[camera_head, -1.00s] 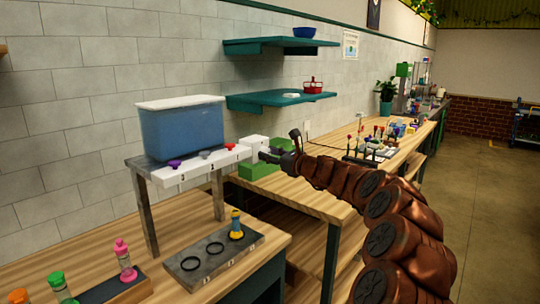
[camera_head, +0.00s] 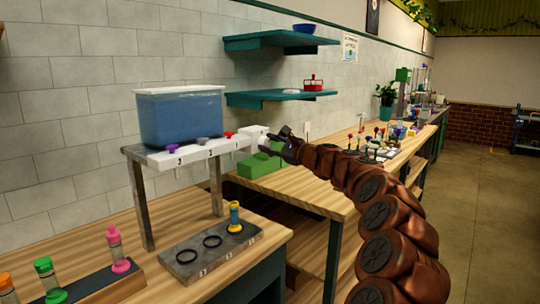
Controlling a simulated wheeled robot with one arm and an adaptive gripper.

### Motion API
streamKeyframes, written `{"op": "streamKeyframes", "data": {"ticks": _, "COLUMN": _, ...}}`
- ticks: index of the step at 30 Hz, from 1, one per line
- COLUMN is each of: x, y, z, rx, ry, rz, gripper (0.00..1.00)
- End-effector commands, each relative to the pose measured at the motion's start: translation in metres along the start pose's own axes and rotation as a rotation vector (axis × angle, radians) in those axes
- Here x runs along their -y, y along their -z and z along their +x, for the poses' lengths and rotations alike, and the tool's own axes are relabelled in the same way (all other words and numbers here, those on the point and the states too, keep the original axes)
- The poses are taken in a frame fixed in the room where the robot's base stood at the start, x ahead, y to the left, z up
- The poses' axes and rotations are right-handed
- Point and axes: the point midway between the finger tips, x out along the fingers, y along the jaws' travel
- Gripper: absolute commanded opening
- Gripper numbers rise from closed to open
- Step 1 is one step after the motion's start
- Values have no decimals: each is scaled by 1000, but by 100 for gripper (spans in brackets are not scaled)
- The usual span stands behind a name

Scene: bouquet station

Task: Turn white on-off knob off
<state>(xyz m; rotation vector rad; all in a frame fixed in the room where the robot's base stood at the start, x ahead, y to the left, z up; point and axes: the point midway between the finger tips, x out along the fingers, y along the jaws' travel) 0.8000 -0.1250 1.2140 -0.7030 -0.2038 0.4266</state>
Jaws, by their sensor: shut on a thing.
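A white dispenser bar (camera_head: 180,157) with purple, grey and red knobs on top runs under a blue water tank (camera_head: 180,118). A white box (camera_head: 252,134) forms its right end. My gripper (camera_head: 272,144) is at the right side of this box, its fingers shut at the on-off knob. The knob itself is hidden by the fingers, and its turn angle cannot be told from this view.
The bar and tank stand on a metal-legged stand on the wooden bench. A grey tray (camera_head: 211,246) with rings and a yellow-blue vial (camera_head: 235,218) is below. A green box (camera_head: 258,165) sits beneath my gripper. Teal wall shelves (camera_head: 280,96) hang behind.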

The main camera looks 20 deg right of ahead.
Motion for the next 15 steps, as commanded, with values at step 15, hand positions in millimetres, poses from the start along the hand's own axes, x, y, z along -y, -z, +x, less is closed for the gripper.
{"op": "streamKeyframes", "data": {"ticks": 15, "x": -4, "y": 6, "z": 0, "rx": 35, "ry": 5, "rz": -492, "gripper": 2}}
